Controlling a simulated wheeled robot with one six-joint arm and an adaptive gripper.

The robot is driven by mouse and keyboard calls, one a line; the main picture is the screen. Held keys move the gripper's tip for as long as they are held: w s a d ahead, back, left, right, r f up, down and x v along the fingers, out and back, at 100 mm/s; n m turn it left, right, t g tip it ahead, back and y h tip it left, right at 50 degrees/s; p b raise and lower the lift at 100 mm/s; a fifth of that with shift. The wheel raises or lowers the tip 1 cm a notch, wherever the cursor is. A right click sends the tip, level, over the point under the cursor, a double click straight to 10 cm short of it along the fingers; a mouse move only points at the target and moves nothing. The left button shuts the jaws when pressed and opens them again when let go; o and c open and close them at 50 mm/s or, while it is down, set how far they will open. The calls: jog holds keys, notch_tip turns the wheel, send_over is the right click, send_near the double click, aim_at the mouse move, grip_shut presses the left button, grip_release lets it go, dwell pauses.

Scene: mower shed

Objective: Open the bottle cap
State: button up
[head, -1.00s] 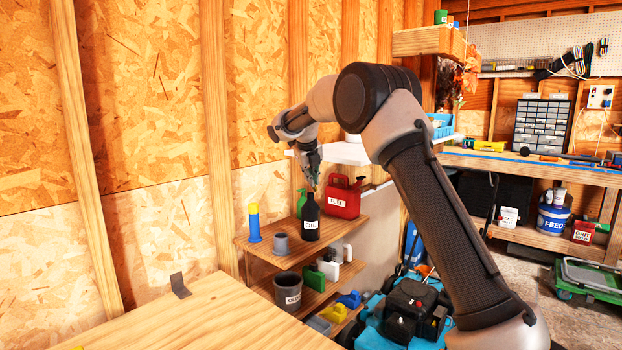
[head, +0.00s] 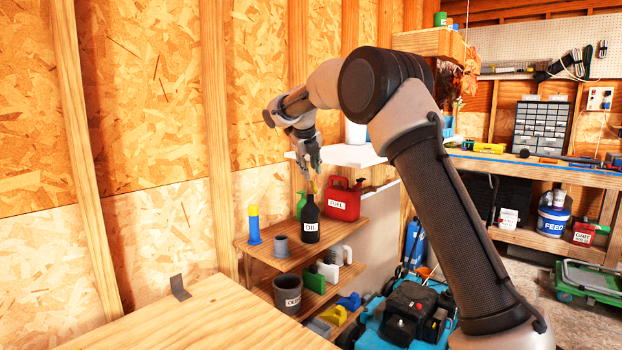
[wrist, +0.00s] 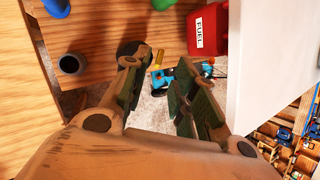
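The dark bottle labelled OIL (head: 311,222) stands upright on the top shelf in the head view. A small yellow piece, apparently its cap (head: 314,186), shows at its top, just under my gripper (head: 313,170). In the wrist view the dark bottle (wrist: 127,47) is partly hidden behind the left finger. The yellow cap (wrist: 159,57) shows near that fingertip, and I cannot tell if they touch. My gripper (wrist: 161,78) is open, with a clear gap between its fingers and nothing held there.
A red FUEL can (head: 343,200) stands behind right of the bottle, close to a white shelf (head: 345,154). A grey cup (head: 281,245), a blue-and-yellow tube (head: 254,226) and a green bottle (head: 301,204) stand nearby. A wooden tabletop (head: 200,320) is in front.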

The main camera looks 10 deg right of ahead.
jog(key=v, duration=0.6)
jog(key=shift+s, duration=0.15)
jog(key=shift+r, duration=0.15)
